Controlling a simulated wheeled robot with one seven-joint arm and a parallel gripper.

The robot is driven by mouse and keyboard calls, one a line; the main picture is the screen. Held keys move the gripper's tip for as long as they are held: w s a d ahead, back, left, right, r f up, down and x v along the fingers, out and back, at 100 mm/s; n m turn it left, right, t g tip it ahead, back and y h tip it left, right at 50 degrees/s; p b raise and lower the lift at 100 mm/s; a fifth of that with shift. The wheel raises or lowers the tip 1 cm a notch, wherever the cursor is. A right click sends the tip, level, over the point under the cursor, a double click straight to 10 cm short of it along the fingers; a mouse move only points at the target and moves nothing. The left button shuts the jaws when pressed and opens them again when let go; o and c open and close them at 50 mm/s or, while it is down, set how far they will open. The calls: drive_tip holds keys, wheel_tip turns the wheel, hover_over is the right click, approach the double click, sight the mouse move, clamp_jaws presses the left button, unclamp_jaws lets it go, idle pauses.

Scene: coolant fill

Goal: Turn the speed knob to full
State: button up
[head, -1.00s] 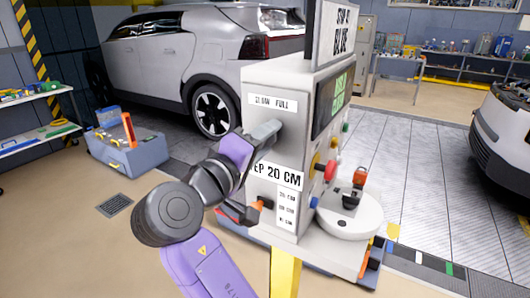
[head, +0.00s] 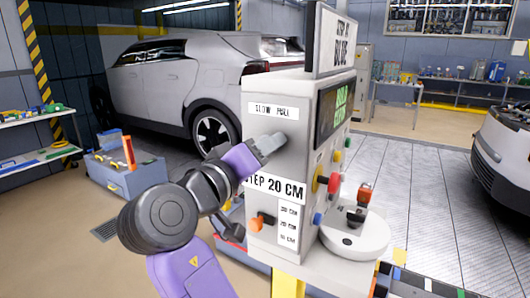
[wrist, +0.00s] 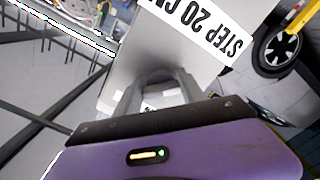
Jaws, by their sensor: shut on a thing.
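The grey coolant machine (head: 315,97) stands in the middle of the head view, with a SLOW / FULL label (head: 267,111) high on its left face. My gripper (head: 279,141) is at that face just below the label, shut on the speed knob. My fingers hide the knob in the head view, so its pointer cannot be read. In the wrist view, my two grey fingers (wrist: 158,94) reach to the panel on either side of a rounded grey shape, which seems to be the knob. The STEP 20 CM label (wrist: 207,25) is beside it.
An orange knob (head: 260,222) sits lower on the same face. Several coloured controls (head: 328,182) and a round white platform (head: 356,235) are on the right side. A blue-grey toolbox (head: 127,176) and a car (head: 190,75) stand behind to the left.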

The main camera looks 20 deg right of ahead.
drive_tip(key=shift+f, duration=0.1)
drive_tip(key=o, duration=1.4)
drive_tip(key=shift+c, duration=0.2)
drive_tip(key=shift+a, duration=0.1)
drive_tip(key=b+v, duration=0.1)
drive_tip(key=v, duration=0.6)
drive_tip(key=shift+s+a, duration=0.25)
